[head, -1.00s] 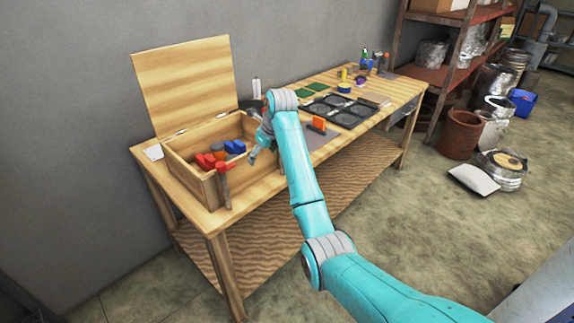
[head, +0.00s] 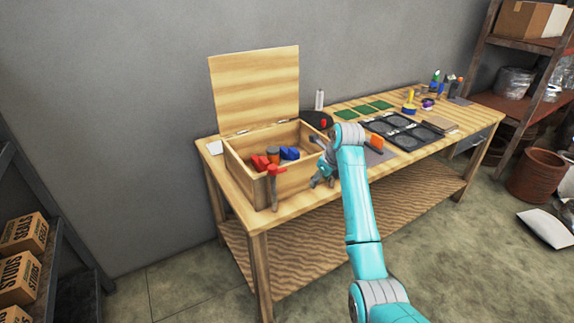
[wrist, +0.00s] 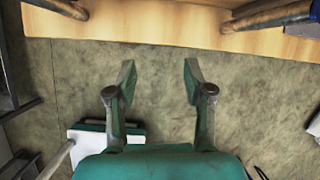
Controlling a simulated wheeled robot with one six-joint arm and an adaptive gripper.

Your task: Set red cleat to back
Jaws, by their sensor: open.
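In the head view an open wooden box (head: 238,168) stands on the workbench, its lid (head: 255,88) raised at the back. Red pieces (head: 260,163) lie inside, beside an orange piece (head: 272,153) and a blue piece (head: 289,153). A red-topped part with a grey handle (head: 274,190) stands at the box's front wall. I cannot tell which red part is the cleat. My gripper (head: 322,178) is just right of the box's front. In the wrist view my gripper (wrist: 158,74) is open and empty, over floor beside the bench edge (wrist: 160,27).
A black tray with round recesses (head: 402,131), green squares (head: 362,110) and an orange-handled tool (head: 376,142) lie on the bench to the right. A shelf with labelled boxes (head: 22,240) stands at the left. Floor (head: 190,285) in front of the bench is clear.

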